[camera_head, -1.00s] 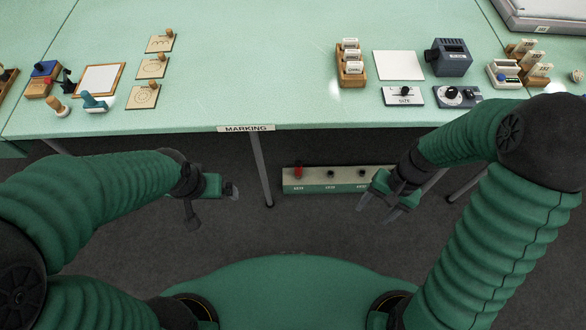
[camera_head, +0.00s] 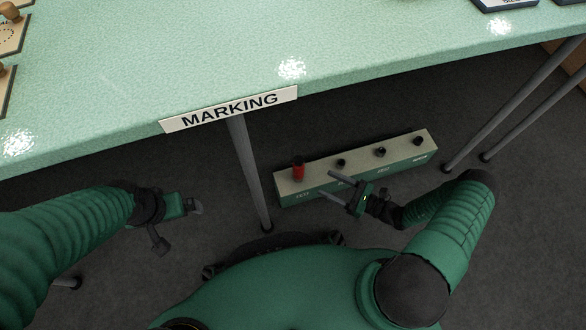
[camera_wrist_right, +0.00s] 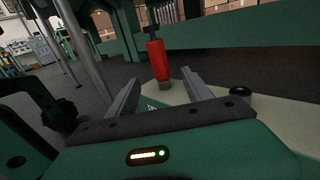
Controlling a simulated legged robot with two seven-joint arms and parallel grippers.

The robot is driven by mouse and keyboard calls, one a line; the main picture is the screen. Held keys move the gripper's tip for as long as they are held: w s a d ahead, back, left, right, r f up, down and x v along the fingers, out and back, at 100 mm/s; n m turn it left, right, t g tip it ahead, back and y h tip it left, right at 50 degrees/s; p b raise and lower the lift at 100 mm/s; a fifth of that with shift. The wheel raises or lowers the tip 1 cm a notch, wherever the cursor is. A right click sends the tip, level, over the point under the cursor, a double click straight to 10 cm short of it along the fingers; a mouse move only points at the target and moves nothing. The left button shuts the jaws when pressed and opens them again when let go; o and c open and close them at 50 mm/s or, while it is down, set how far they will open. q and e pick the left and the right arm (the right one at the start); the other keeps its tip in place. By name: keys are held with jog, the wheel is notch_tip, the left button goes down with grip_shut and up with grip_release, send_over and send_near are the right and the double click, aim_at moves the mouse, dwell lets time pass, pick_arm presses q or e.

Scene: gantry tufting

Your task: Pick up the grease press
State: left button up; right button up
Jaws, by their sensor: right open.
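The grease press appears to be the red cylinder with a black top (camera_head: 298,170), upright at the left end of a low cream-topped green box (camera_head: 320,173) on the floor. In the right wrist view the red cylinder (camera_wrist_right: 157,62) stands straight ahead, just beyond the fingertips and roughly centred between them. My right gripper (camera_head: 327,183) is open and empty, over the box's front edge to the right of the cylinder. It also shows in the right wrist view (camera_wrist_right: 160,80). My left gripper (camera_head: 193,207) is away to the left; its jaw gap is unclear.
Several black posts or sockets line the box top, one of them (camera_head: 341,162) close to my right gripper. The green table (camera_head: 200,60) with a MARKING sign (camera_head: 230,110) overhangs behind. A grey table leg (camera_head: 248,175) stands left of the box; other legs are at right.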

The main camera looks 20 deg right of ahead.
jog(key=b+x, duration=0.1)
jog(key=x, duration=1.3)
jog(key=shift+w+a+r+b, duration=0.15)
jog(key=shift+b, duration=0.2)
jog(key=shift+w+a+r, duration=0.1)
jog(key=shift+w+a, duration=0.05)
grip_shut()
